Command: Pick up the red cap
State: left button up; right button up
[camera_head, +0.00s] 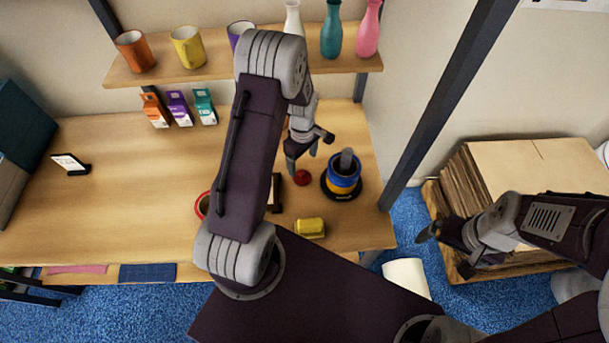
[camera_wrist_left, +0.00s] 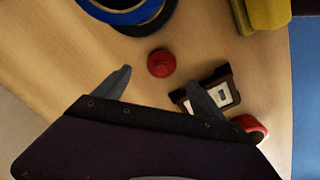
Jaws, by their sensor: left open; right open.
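The red cap (camera_head: 302,178) lies on the wooden table, left of the blue and yellow tape rolls. It also shows in the left wrist view (camera_wrist_left: 161,63), small and round with a raised knob. My left gripper (camera_head: 301,163) is open and empty above the table, close to the cap. In the left wrist view its two fingertips (camera_wrist_left: 158,80) are spread, with the cap just beyond the gap between them. My right gripper (camera_head: 446,244) is open and empty at the right, beside the stacked cardboard.
Stacked blue and yellow rolls (camera_head: 343,177) stand right of the cap. A yellow object (camera_head: 310,228) lies near the front edge. A dark-framed card (camera_wrist_left: 215,92) and a red-rimmed item (camera_head: 202,205) are close by. A shelf (camera_head: 220,71) with mugs and bottles is behind.

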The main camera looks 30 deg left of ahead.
aim_at(302, 172)
pick_arm(q)
jog(key=shift+a+f, duration=0.25)
jog(key=shift+f, duration=1)
jog(key=shift+s+f+p, duration=0.1)
jog(key=shift+f+p, duration=0.15)
jog(key=shift+p, duration=0.15)
jog(key=f, duration=0.2)
jog(key=f+p, duration=0.1)
jog(key=f, duration=0.1)
jog(key=shift+s+d, duration=0.1)
jog(key=shift+d, duration=0.15)
jog(key=shift+a+f, duration=0.1)
jog(key=shift+f, duration=0.2)
